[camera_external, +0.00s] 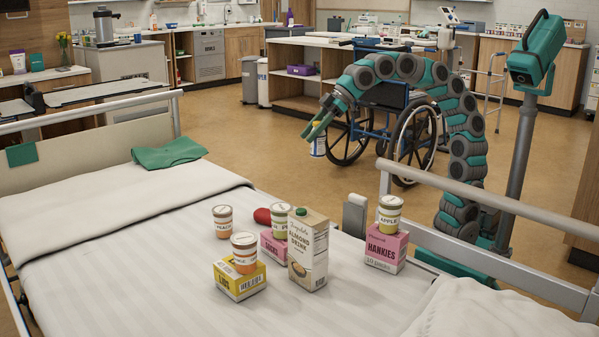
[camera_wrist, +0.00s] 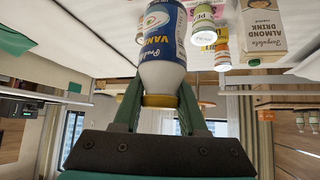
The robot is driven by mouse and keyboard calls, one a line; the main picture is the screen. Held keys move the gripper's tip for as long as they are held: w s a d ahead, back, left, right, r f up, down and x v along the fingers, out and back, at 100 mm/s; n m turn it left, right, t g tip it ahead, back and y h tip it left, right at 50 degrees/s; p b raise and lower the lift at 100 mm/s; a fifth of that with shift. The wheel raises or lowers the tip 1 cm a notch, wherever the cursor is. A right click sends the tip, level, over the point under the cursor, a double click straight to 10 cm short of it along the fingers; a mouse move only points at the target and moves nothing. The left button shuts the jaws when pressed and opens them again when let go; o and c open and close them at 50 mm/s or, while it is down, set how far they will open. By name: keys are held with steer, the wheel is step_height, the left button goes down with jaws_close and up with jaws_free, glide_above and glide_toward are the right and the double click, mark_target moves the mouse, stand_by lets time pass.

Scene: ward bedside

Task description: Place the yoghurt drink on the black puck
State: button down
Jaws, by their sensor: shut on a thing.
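The yoghurt drink is a blue and white bottle (camera_wrist: 163,38) with a yellow cap and a label starting "VAN". My gripper (camera_wrist: 160,100) is shut on it at the capped end. In the external view my gripper (camera_external: 318,127) holds the bottle (camera_external: 318,146) in the air beyond the bed, in front of the wheelchair. The bottle hangs roughly upright below the fingers, clear of the bed. I cannot make out a black puck in either view.
On the bed (camera_external: 130,270) stand an almond drink carton (camera_external: 308,255), a yellow box (camera_external: 239,286), a pink socks box (camera_external: 273,247), a hankies box (camera_external: 386,252) and several jars. A red item (camera_external: 262,216) lies among them. The bed rail (camera_external: 480,205) is at right; bare sheet lies left.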

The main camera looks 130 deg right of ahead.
steer(key=w+a+n+y, duration=0.2)
steer(key=w+a, duration=0.1)
steer(key=a, duration=0.4)
steer(key=w+a+n+y, duration=0.2)
steer(key=w+a+n, duration=0.1)
steer(key=a, duration=0.3)
steer(key=n+g+y+b, duration=0.3)
steer(key=n+g+y, duration=0.35)
steer(key=n, duration=0.65)
glide_above(448, 288)
step_height(448, 288, down, 10)
steer(key=t+y, duration=0.1)
steer(key=t, duration=0.1)
step_height(448, 288, down, 11)
steer(key=shift+r+b, duration=0.15)
steer(key=shift+b, duration=0.6)
steer(key=shift+c, duration=2.3)
jaws_free()
steer(key=shift+g, duration=0.25)
